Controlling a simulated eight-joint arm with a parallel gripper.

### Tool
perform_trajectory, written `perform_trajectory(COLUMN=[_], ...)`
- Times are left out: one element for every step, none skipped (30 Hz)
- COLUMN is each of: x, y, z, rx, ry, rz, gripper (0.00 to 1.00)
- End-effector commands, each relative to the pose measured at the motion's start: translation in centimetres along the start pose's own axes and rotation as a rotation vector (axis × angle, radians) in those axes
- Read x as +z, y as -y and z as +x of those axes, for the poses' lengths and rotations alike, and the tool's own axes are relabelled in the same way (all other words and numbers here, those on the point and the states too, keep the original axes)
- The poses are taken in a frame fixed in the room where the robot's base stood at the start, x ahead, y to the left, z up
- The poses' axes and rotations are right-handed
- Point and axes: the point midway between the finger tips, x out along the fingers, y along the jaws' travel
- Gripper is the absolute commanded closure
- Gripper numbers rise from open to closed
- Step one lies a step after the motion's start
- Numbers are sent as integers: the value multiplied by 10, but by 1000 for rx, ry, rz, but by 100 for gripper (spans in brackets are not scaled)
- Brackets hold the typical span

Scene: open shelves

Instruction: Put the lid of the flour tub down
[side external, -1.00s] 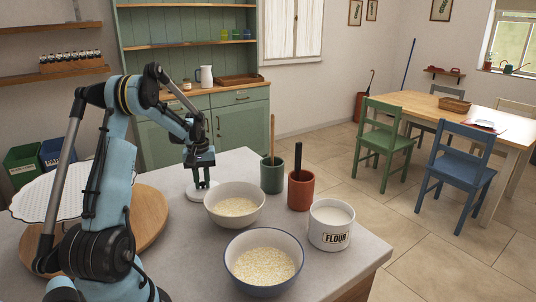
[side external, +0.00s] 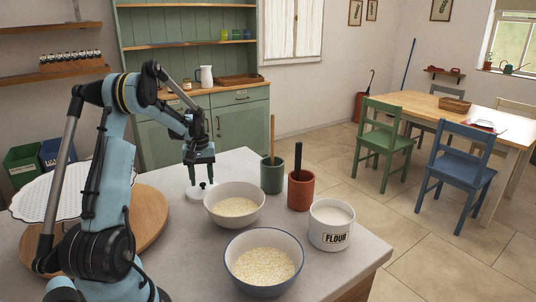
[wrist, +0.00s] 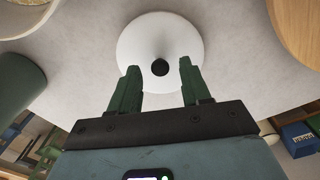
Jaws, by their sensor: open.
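The flour tub (side external: 331,226) is white, open at the top, and stands near the right edge of the counter with pale flour inside. Its lid (side external: 195,192), a white disc with a small dark knob, lies flat on the counter behind the pale bowl. The lid also shows in the wrist view (wrist: 185,40), with its knob (wrist: 160,68) between and just beyond the fingertips. My gripper (side external: 200,180) is open above the lid. Its two dark green fingers (wrist: 160,75) stand apart on either side of the knob and touch nothing that I can see.
A pale bowl (side external: 212,204) and a blue-rimmed bowl (side external: 231,267), both with grain, stand in front. A green pot (side external: 271,178) and a terracotta pot (side external: 300,195) holding utensils stand right of the lid. A round wooden board (side external: 155,221) lies at left.

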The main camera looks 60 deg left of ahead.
Motion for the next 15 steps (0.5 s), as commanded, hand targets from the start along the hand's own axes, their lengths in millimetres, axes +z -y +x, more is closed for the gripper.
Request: perform_trajectory(x=[0,0,1,0,0,0,1,1,0,0,0,1,0,0,0], y=[0,0,0,0,0,0,0,0,0,0,0,0,0,0,0], z=[-9,-15,-23,-29,-35,-44,-50,-56,-64,-69,-74,-81,-85,-89,-94], rx=[0,0,0,0,0,0,0,0,0,0,0,0,0,0,0], ry=[0,0,0,0,0,0,0,0,0,0,0,0,0,0,0], rz=[0,0,0,0,0,0,0,0,0,0,0,0,0,0,0], gripper=[53,53,53,53,53,53,53,53,53,53,53,53,53,53,53])
